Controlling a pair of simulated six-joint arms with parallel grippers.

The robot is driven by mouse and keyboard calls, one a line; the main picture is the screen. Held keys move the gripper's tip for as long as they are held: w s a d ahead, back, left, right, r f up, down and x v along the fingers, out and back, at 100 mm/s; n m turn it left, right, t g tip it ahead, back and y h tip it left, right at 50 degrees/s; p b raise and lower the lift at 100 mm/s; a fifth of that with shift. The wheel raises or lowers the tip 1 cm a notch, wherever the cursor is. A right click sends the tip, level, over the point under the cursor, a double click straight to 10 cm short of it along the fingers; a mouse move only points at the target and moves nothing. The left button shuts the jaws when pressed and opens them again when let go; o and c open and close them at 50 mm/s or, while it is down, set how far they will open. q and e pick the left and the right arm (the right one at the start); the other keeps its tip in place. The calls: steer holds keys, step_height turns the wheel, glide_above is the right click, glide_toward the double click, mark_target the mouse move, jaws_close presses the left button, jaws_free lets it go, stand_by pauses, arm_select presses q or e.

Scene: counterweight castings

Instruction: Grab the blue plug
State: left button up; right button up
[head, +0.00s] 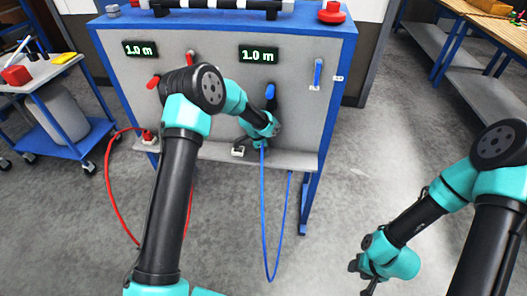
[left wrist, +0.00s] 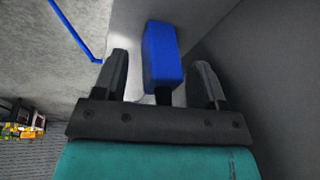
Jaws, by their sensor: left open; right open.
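The blue plug (left wrist: 162,55) shows in the left wrist view as a blue block between the two fingers of my left gripper (left wrist: 163,78). The fingers are open, with a gap on each side of the block. In the head view my left gripper (head: 258,143) is low at the panel's ledge, and the arm hides the plug. A blue cable (head: 264,220) hangs from there in a loop; part of it also shows in the left wrist view (left wrist: 72,30). My right gripper (head: 362,277) is open and empty above the floor at lower right.
A blue-framed panel (head: 215,50) has a ledge (head: 296,160), a white socket (head: 238,151), blue handles (head: 318,73) and red handles (head: 153,82). A red plug (head: 147,134) with a red cable (head: 108,190) is at left. A cart (head: 60,140) stands far left.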

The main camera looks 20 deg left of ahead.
arm_select(q)
steer(key=c, duration=1.1)
steer(key=shift+c, duration=0.2)
steer(key=shift+r, duration=0.15)
steer(key=shift+r, duration=0.3)
step_height(320, 180, up, 3)
steer(key=shift+f, duration=0.1)
steer(key=s+d+r, duration=0.1)
steer(key=s+d, duration=0.3)
steer(key=s, duration=1.1)
steer(key=shift+s+d+r, duration=0.15)
steer(key=shift+s+d, duration=0.05)
